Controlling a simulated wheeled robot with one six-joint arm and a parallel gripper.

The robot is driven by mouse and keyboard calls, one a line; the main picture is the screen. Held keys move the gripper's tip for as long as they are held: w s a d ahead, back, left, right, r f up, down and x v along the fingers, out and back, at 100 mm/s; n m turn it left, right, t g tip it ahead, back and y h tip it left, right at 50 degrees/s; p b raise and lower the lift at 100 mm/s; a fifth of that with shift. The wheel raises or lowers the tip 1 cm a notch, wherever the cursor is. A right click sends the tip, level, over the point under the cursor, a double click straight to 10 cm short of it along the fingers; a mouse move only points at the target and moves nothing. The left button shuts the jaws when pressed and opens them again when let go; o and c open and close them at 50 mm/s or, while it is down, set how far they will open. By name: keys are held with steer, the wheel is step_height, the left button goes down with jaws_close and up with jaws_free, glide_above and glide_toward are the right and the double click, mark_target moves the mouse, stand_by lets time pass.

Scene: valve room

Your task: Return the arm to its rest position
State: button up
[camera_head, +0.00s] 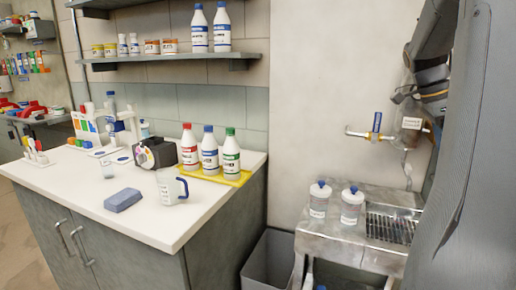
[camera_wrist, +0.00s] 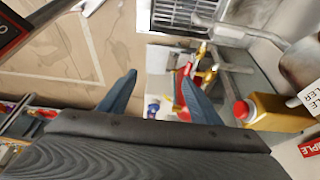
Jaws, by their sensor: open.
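My gripper (camera_wrist: 158,92) shows in the wrist view with its two dark blue fingers spread apart and nothing between them. Beyond the fingers are blurred, small coloured things and a pale floor or wall surface. A grey ribbed part of my own arm (camera_head: 475,150) fills the right side of the head view. My fingers cannot be made out in the head view. In the head view a wall pipe with a blue-handled valve (camera_head: 376,126) is left of the arm, apart from the ribbed part.
A steel sink bench (camera_head: 330,240) holds two blue-capped bottles (camera_head: 351,207) and a drain grid (camera_head: 392,226). A white counter (camera_head: 85,195) at left holds a jug (camera_head: 170,188), blue block (camera_head: 122,200) and bottles. In the wrist view a red-capped yellow bottle (camera_wrist: 268,110) is close at right.

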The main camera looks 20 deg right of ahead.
steer(key=w+a+f+n+t+y, duration=0.1)
steer(key=w+a+f+n, duration=0.1)
steer(key=a+f+n, duration=0.45)
steer(key=w+a+f+n+t, duration=0.1)
steer(key=w+a+f+n, duration=0.15)
steer(key=a, duration=0.75)
steer(key=w+a+f+n+y, duration=0.1)
steer(key=w+a+f+n, duration=0.1)
steer(key=a+f+n, duration=0.45)
steer(key=s+a+f+n, duration=0.2)
steer(key=a+n, duration=0.1)
steer(key=a, duration=0.4)
steer(key=s+a+f+n, duration=0.2)
steer(key=s+a+n, duration=0.1)
steer(key=a, duration=0.4)
steer(key=s+a+f+n+t+y, duration=0.1)
steer(key=s+a+f+n, duration=0.1)
steer(key=a+n, duration=0.3)
steer(key=shift+s+a+f, duration=0.4)
steer(key=shift+a+f, duration=0.05)
steer(key=shift+a, duration=0.55)
